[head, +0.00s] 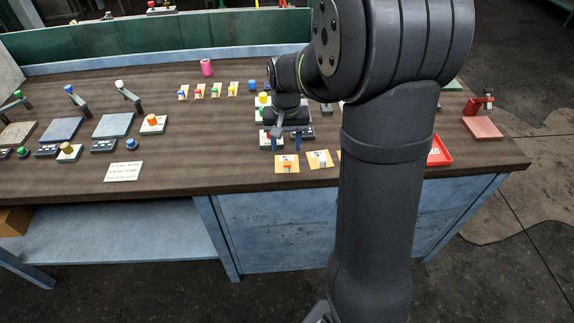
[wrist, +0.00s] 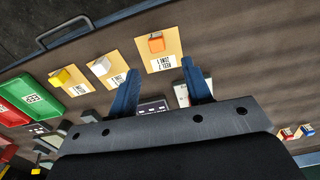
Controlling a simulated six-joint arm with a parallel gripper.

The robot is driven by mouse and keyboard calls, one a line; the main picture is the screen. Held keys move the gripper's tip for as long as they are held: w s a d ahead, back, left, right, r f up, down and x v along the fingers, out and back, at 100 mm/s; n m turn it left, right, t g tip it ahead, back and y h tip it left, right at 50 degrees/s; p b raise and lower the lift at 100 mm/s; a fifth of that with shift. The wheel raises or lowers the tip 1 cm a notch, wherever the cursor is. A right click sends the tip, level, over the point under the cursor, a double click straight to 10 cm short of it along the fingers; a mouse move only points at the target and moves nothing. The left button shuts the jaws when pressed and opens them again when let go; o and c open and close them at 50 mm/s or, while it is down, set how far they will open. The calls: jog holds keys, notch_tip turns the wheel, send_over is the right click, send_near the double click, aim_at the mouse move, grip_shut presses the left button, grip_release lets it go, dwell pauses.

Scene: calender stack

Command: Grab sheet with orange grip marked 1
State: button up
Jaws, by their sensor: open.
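The tan sheet with an orange grip (head: 287,167) lies flat near the table's front edge in the head view. In the wrist view its orange grip (wrist: 156,42) stands above a small white printed label, too small to read surely. My gripper (head: 284,143) is open and empty, its two blue fingers pointing down just behind this sheet. In the wrist view my gripper (wrist: 160,66) spreads its fingertips either side of the label, with the orange grip beyond them, apart from both fingers.
A tan sheet with a white grip (wrist: 100,67) lies beside it, then one with a yellow grip (wrist: 63,76). Green (wrist: 38,97) and red trays (head: 440,151) lie farther along. A white note card (head: 123,171) lies left; bare wood separates it from the orange-grip sheet.

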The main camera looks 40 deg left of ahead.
aim_at(287, 159)
jog(key=shift+d+f, duration=0.1)
jog(key=shift+f, duration=3.4)
grip_shut()
